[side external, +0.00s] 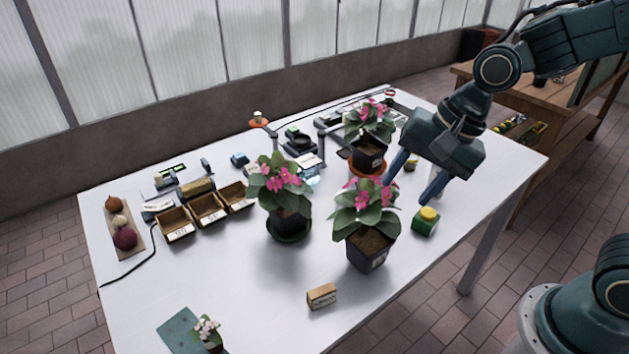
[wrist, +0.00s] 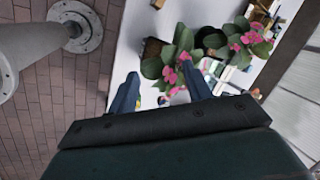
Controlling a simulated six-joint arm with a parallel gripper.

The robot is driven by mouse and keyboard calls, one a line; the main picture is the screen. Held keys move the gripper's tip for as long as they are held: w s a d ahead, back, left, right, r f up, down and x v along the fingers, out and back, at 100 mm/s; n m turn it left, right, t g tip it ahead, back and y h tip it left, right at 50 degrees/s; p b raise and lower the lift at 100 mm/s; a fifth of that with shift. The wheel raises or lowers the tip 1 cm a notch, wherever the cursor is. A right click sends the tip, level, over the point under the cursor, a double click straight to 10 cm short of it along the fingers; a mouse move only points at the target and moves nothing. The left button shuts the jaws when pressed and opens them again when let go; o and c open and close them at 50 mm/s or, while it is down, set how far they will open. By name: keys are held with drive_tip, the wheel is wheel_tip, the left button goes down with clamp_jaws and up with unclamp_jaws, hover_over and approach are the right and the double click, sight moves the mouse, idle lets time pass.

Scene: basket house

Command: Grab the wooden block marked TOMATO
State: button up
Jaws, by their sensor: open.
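A small light wooden block (side external: 321,296) lies near the front edge of the white table in the side view. It bears dark lettering too small to read. Part of it also shows at the top edge of the wrist view (wrist: 158,3). My gripper (side external: 407,190) is open and empty, with its two blue fingers pointing down at the table's right side. The block is well away from the fingers, to the front left. In the wrist view the fingers (wrist: 160,76) are spread apart with no block between them.
A potted pink-flowered plant (side external: 371,246) stands between my gripper and the block. Two more (side external: 287,222) (side external: 368,152) stand behind. A green box with yellow top (side external: 426,224) sits near my fingers. Wooden boxes (side external: 207,209) are at left. Table around the block is clear.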

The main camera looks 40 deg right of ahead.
sight(323, 290)
drive_tip(key=w+a+f+m+g+y, duration=0.1)
drive_tip(key=w+a+f+m+g, duration=0.1)
drive_tip(key=a+f+m, duration=0.6)
wheel_tip(323, 290, down, 3)
drive_tip(key=shift+w+a+r+m+y, duration=0.15)
drive_tip(key=shift+w+a+m+y, duration=0.25)
drive_tip(key=shift+w+m, duration=0.35)
drive_tip(key=shift+w, duration=0.1)
drive_tip(key=shift+x, duration=4.25)
drive_tip(key=shift+x, duration=2.6)
drive_tip(key=shift+d, duration=0.15)
drive_tip(key=c, duration=1.1)
